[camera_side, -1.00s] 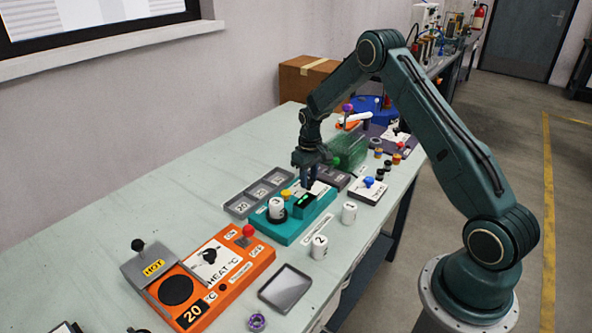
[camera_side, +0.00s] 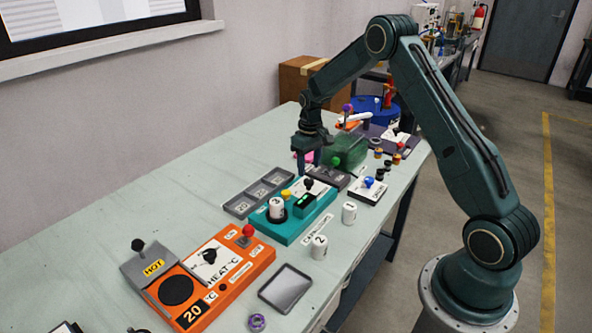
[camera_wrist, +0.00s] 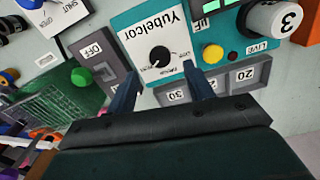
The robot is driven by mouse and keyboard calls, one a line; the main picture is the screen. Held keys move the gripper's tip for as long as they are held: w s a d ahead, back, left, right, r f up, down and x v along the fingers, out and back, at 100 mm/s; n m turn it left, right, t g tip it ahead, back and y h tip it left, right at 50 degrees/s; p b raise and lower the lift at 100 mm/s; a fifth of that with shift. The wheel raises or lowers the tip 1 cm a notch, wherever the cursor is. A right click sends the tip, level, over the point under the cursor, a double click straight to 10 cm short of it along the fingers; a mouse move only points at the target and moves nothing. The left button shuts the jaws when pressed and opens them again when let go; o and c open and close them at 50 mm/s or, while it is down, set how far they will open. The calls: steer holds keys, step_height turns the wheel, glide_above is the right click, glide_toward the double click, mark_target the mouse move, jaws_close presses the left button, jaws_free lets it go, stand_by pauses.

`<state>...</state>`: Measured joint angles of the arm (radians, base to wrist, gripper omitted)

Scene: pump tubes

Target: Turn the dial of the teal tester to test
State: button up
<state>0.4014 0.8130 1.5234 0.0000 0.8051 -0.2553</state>
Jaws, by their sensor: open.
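The teal tester (camera_side: 290,236) sits mid-bench, with a white panel and a green-lit display (camera_side: 305,200). Its black dial (camera_side: 308,182) also shows in the wrist view (camera_wrist: 159,56). A small white mark on the dial points to the lower left there; the small labels around it are too blurred to read surely. A yellow button (camera_wrist: 212,53) and a white cylinder marked 3 (camera_wrist: 275,17) are on the tester. My gripper (camera_side: 309,170) is open and empty near the dial, its fingers (camera_wrist: 161,70) apart and short of the dial in the wrist view.
A grey three-compartment tray (camera_side: 240,207) lies left of the tester. White cylinders (camera_side: 319,247) stand in front. An orange heater (camera_side: 232,268) is nearer the camera.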

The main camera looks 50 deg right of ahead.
mark_target(309, 181)
step_height(309, 181, up, 9)
stand_by(0.4)
steer(key=s+a+r+t, duration=0.3)
steer(key=s+a+r, duration=0.95)
steer(key=r, duration=0.35)
steer(key=s+a+t, duration=0.1)
steer(key=s+a, duration=0.3)
steer(key=s, duration=0.5)
steer(key=s+a+n+t, duration=0.1)
steer(key=s+a, duration=0.3)
steer(key=s, duration=0.5)
steer(key=shift+s+a+n+t, duration=0.15)
steer(key=shift+s+n+t, duration=0.15)
steer(key=shift+s, duration=0.05)
